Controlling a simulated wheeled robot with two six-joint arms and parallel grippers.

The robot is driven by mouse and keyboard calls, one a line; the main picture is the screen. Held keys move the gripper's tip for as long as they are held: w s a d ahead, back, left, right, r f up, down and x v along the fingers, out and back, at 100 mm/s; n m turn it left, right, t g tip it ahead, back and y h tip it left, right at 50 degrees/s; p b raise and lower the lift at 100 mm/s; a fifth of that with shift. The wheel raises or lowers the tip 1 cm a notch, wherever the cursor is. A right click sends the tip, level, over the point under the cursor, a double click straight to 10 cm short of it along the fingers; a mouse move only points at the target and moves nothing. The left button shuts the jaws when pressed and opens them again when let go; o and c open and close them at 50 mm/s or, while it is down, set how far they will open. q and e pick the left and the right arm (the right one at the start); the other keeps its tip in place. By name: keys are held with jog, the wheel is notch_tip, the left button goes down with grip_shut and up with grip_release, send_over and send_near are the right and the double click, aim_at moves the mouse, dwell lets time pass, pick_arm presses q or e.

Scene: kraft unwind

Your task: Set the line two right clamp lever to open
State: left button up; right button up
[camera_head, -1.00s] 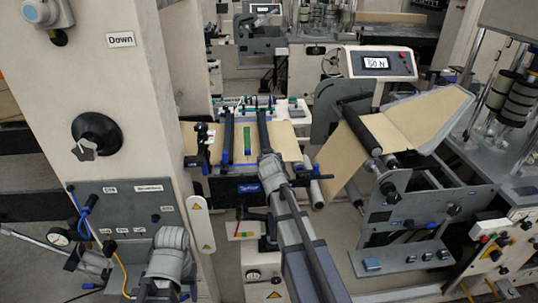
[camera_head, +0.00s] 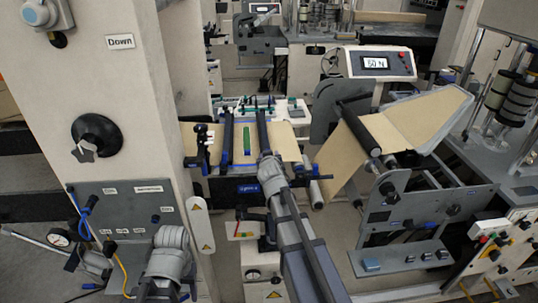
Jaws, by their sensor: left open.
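The splice table (camera_head: 290,148) in the middle carries brown web. Two dark clamp bars run across it, a left one (camera_head: 228,135) and a right one (camera_head: 262,130), with a green-and-blue strip between them. My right arm comes up from the bottom centre. Its wrist is at the front end of the right bar, and my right gripper (camera_head: 266,156) is mostly hidden behind it. I cannot tell whether it touches the lever, or how the lever is set. My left gripper (camera_head: 162,291) is low at the left, cut by the bottom edge, open and away from the table.
A beige column (camera_head: 110,90) with a black knob and a grey gauge panel (camera_head: 130,205) stands at left. A tension display (camera_head: 376,63) reads 50 N behind the table. At right, rollers and brown web sit on a grey stand (camera_head: 420,215).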

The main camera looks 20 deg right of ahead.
jog(key=p+v, duration=0.2)
jog(key=v, duration=0.4)
jog(key=shift+s, duration=0.2)
jog(key=shift+r, duration=0.1)
jog(key=s+a+f+n+g+y+b, duration=0.25)
jog(key=s+a+f+g, duration=0.35)
jog(key=s+a+f, duration=0.45)
jog(key=s+a+f+n+g+b, duration=0.1)
jog(key=s+a+f+g, duration=0.2)
jog(key=s+a, duration=0.3)
jog(key=s+a+f+n+g+b, duration=0.1)
jog(key=s+a+f+g, duration=0.3)
jog(key=s, duration=0.6)
jog(key=a+f+n+y, duration=0.1)
jog(key=a, duration=0.1)
jog(key=shift+a, duration=0.35)
